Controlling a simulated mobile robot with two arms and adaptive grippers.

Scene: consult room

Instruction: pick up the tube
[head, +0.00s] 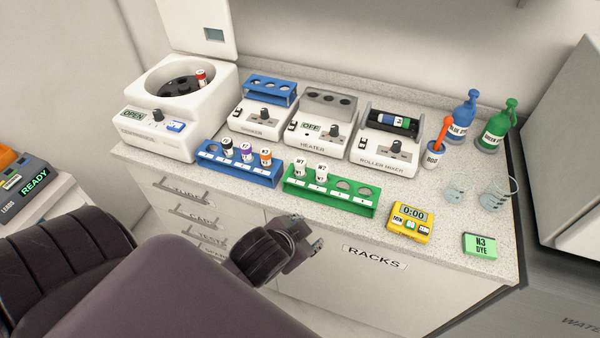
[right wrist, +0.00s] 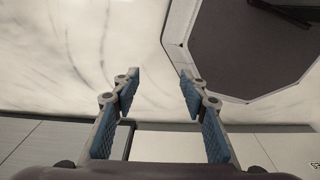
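Several tubes are in the head view, and the task's wording does not single one out. A red-capped tube (head: 201,77) stands in the open centrifuge (head: 150,140). Black-capped (head: 227,148), purple-capped (head: 246,152) and orange-capped (head: 265,158) tubes stand in the blue rack (head: 250,177). Two white-capped tubes, one at left (head: 299,168) and one at right (head: 321,172), stand in the green rack (head: 330,195). My left gripper (head: 308,243) is before the counter front, below the green rack; its fingers are unclear. My right gripper (right wrist: 160,90) is open and empty, seen only in the right wrist view.
The shaker (head: 262,118), heater (head: 320,135) and roller mixer (head: 385,150) line the back. A yellow timer (head: 410,223), green N3 dye box (head: 484,245), glass beakers (head: 494,197) and blue (head: 460,122) and green (head: 496,132) bottles occupy the right. Bare counter lies between the timer and the beakers.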

